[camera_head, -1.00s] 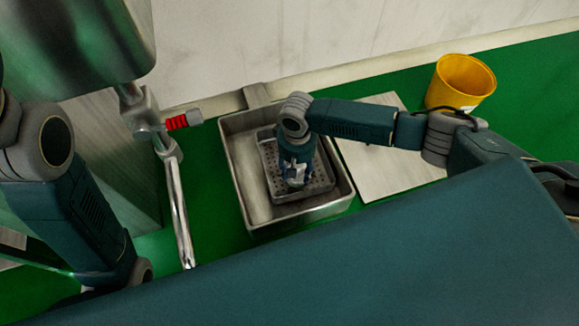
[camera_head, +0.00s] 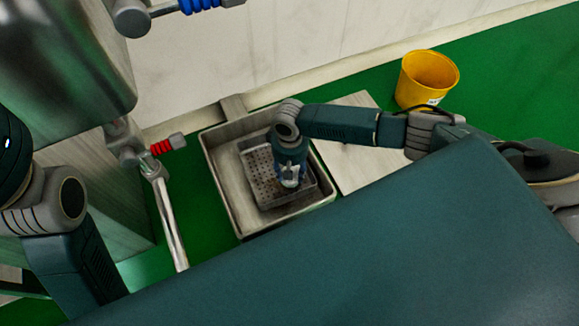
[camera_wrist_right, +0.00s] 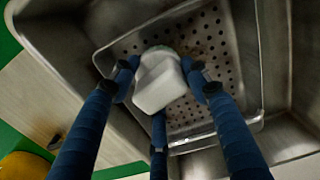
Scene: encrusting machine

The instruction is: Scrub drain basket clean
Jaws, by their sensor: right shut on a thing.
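The drain basket (camera_head: 262,175) is a grey perforated metal tray lying inside a steel sink basin (camera_head: 222,203). In the right wrist view the basket (camera_wrist_right: 215,35) shows rows of holes and brownish soiling beside the held tool. My right gripper (camera_head: 290,181) points down over the basket. In the right wrist view its blue fingers are shut around a white block-like scrubbing tool (camera_wrist_right: 158,82). The tool is at the basket's surface; its underside is hidden, so I cannot tell whether it touches. My left arm shows at the left edge of the head view, but its gripper is out of frame.
A pale board (camera_head: 345,165) lies right of the sink on the green surface. A yellow bucket (camera_head: 427,80) stands behind it. A metal pipe with a red-handled valve (camera_head: 167,144) and a large steel vessel (camera_head: 70,60) are at the left.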

